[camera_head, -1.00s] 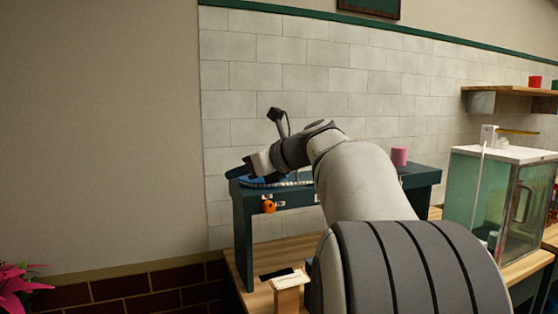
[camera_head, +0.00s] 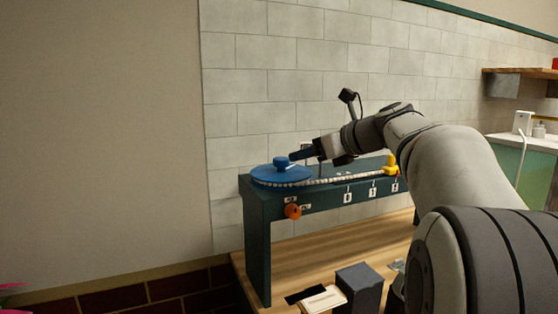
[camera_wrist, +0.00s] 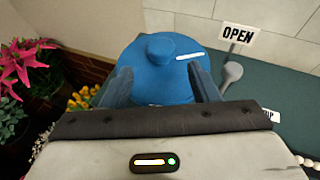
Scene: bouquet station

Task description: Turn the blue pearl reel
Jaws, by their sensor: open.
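The blue pearl reel (camera_head: 268,179) is a flat disc with a round knob (camera_head: 281,162) on top, at the left end of a dark teal bench (camera_head: 258,220). A string of white pearls (camera_head: 335,181) runs from it to the right. My gripper (camera_head: 294,156) is just right of the knob, at about its height. In the wrist view the reel (camera_wrist: 150,88) lies ahead of my open, empty fingers (camera_wrist: 160,72). The knob (camera_wrist: 160,47) shows beyond the fingertips, roughly centred between them. A white mark (camera_wrist: 189,57) is on the disc, right of the knob.
An orange knob (camera_head: 292,211) is on the bench front. A yellow piece (camera_head: 391,165) stands at its right end. In the wrist view, an OPEN sign (camera_wrist: 238,33) and a grey round-headed lever (camera_wrist: 232,73) stand right of the reel. Pink flowers (camera_wrist: 22,65) are at left.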

